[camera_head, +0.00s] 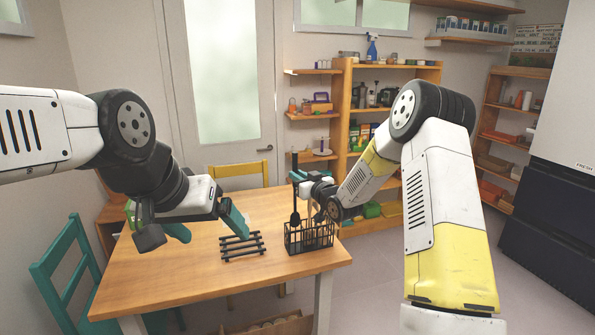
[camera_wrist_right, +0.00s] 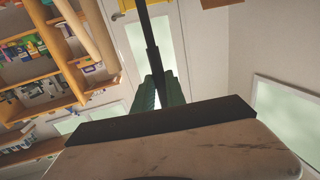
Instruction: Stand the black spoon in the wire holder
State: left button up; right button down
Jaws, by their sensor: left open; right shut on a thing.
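The black spoon (camera_head: 295,217) hangs upright in the head view, bowl down, its lower end at the top rim of the black wire holder (camera_head: 308,240). I cannot tell whether the bowl is inside the rim or just above it. My right gripper (camera_head: 297,177) is shut on the spoon's handle. In the right wrist view the dark handle (camera_wrist_right: 150,40) runs between the teal fingers (camera_wrist_right: 158,92). The holder stands near the table's right edge. My left gripper (camera_head: 207,226) is open and empty, over the table to the left of the holder.
A low black slatted rack (camera_head: 241,246) lies on the wooden table (camera_head: 180,270) between my left gripper and the holder. The table's front left part is clear. A teal chair (camera_head: 68,268) stands at the left and a yellow chair (camera_head: 238,172) behind.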

notch_tip(320, 180, down, 7)
dwell(0.8)
jog(key=shift+f, duration=0.1)
jog(key=c, duration=1.3)
grip_release()
jog(key=v, duration=0.7)
jog(key=shift+s+d, duration=0.2)
jog(key=shift+s, duration=0.15)
